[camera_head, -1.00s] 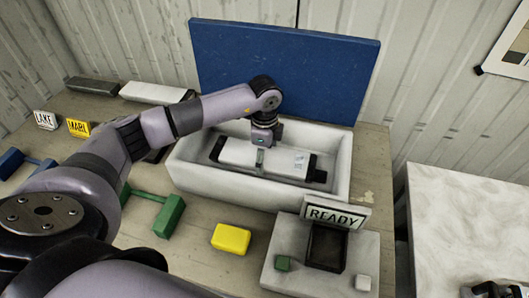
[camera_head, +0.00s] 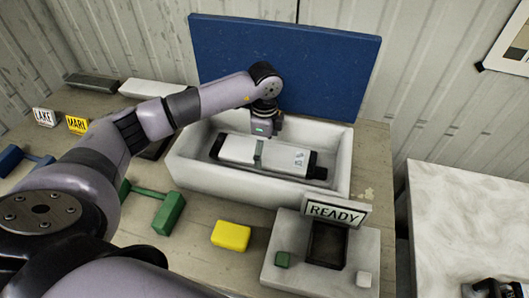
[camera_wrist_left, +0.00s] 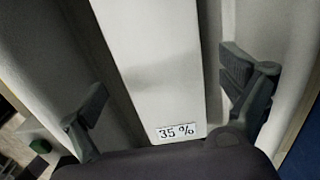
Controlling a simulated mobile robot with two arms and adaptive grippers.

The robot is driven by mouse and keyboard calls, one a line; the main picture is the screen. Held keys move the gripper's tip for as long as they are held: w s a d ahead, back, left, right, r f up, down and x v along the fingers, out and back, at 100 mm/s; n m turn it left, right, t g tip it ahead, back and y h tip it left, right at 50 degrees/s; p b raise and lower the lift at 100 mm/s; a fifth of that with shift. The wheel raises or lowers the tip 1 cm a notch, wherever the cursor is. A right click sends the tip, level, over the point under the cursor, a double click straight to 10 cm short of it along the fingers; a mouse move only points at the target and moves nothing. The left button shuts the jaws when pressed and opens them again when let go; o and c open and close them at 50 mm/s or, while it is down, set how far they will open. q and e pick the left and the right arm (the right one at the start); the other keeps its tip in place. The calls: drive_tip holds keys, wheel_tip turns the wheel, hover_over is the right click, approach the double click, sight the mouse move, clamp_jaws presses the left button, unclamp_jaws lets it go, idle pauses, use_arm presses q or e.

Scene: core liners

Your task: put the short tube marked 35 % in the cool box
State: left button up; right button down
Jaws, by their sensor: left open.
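The fingers stand apart from the tube and hold nothing.
A blue lid-like panel (camera_head: 290,65) stands behind the box. In front are a yellow block (camera_head: 231,235), a green dumbbell-shaped piece (camera_head: 168,214) and a stand with a "READY" sign (camera_head: 334,212). "LAKE" and "MARL" signs (camera_head: 77,124) stand at left. A white table (camera_head: 465,215) is at right.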

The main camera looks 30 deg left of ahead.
sight(264, 152)
use_arm(q)
wheel_tip(264, 152, up, 10)
drive_tip(key=b, duration=0.2)
